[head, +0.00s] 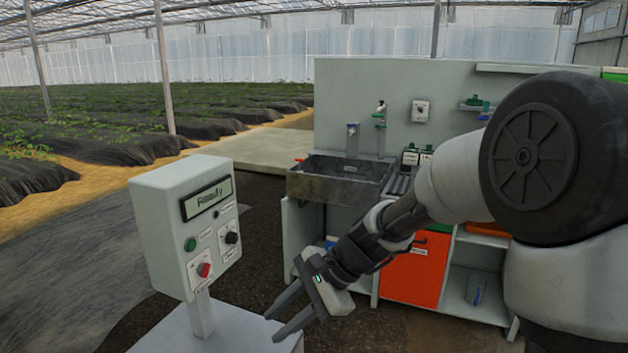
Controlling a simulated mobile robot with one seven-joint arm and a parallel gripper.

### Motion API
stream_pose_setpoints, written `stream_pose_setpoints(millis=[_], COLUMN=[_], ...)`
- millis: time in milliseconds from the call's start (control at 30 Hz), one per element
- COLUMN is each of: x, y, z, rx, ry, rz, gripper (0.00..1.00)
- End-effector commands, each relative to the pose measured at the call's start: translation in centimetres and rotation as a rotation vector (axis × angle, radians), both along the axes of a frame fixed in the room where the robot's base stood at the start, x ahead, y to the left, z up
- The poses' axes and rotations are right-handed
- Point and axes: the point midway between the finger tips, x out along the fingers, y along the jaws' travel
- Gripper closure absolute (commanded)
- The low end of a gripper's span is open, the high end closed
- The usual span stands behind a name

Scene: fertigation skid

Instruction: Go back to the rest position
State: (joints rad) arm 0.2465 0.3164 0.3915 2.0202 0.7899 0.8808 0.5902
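My gripper (285,318) is in the lower middle of the head view, at the end of my arm, which reaches in from the right. Its two dark fingers are spread apart and point down and left, with nothing between them. The gripper is to the right of and lower than the control box (162,240), apart from its face. The box's display (207,199) reads "Ready". A green button (190,244), a black knob (232,238) and a red switch (204,270) are on its front.
The box stands on a post over a pale pedestal top (180,338), close to my fingertips. Behind my gripper is a bench with a dark sink (335,182), an orange door (408,277) and open shelves. Crop rows (120,130) lie at the far left. Dark floor separates box and bench.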

Motion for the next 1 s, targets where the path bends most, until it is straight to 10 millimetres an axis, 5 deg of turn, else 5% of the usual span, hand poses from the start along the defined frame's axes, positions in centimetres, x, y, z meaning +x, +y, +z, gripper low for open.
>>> stream_pose_setpoints(millis=[300,500,867,900,1000], x=[-8.7,-12.9,-17.7,-17.4,-17.4], y=[-10.2,-15.1,-20.4,-20.3,-20.3], z=[7.1,9.2,10.8,12.8,14.8], rx=[-0.463,-0.669,-0.902,-0.896,-0.893], ry=[-0.447,-0.613,-0.781,-0.773,-0.769], rz=[0.407,0.590,0.799,0.796,0.794], gripper=[0.72,0.72,0.72,0.72,0.72])
